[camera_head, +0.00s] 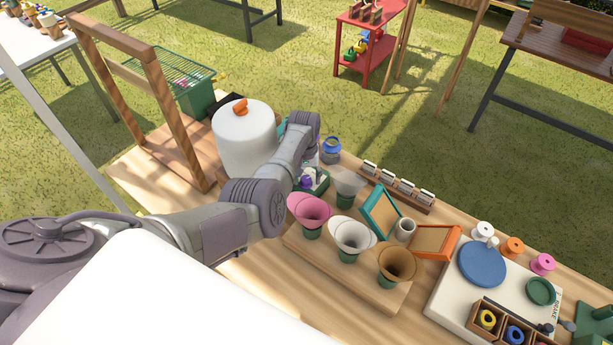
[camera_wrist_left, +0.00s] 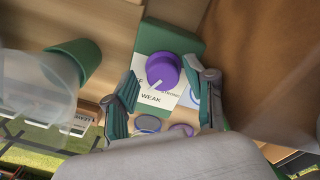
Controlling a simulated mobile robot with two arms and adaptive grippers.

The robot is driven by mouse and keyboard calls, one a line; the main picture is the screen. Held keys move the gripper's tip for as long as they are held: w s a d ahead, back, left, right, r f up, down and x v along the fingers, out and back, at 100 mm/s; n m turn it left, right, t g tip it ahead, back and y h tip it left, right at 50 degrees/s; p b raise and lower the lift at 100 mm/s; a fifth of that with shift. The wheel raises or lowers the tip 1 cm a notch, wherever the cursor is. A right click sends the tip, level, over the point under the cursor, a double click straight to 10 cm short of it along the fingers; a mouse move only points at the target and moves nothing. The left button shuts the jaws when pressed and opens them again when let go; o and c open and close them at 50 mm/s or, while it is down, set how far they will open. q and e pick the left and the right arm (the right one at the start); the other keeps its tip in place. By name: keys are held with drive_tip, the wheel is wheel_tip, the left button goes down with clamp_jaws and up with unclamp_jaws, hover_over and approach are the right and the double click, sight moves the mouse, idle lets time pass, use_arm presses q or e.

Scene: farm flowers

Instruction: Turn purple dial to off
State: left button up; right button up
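The purple dial (camera_wrist_left: 163,69) sits on a white label plate (camera_wrist_left: 150,97) on a green base (camera_wrist_left: 178,37). Its white pointer mark points down-left in the left wrist view, near the printed word "WEAK"; other print is partly covered. In the head view the dial (camera_head: 306,182) shows just below my left wrist, on its small green box. My left gripper (camera_wrist_left: 168,78) is open, with one green-padded finger on each side of the dial; a gap shows on both sides. In the head view its fingers are mostly hidden by my arm. My right gripper is not in view.
A white tank (camera_head: 244,140) with an orange knob stands left of my wrist. Pink (camera_head: 310,208), white (camera_head: 352,236) and brown cones (camera_head: 396,262) in green holders stand close in front. A translucent cone (camera_wrist_left: 52,85) is close to the gripper's left side.

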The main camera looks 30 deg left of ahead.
sight(306, 180)
use_arm(q)
drive_tip(key=shift+a+r, duration=0.15)
drive_tip(key=shift+a, duration=0.05)
drive_tip(key=shift+r, duration=0.55)
wheel_tip(306, 180, up, 6)
drive_tip(key=shift+f, duration=0.15)
drive_tip(key=shift+r, duration=0.5)
drive_tip(key=shift+s, duration=0.1)
drive_tip(key=shift+s+d+f, duration=0.1)
drive_tip(key=shift+f, duration=0.05)
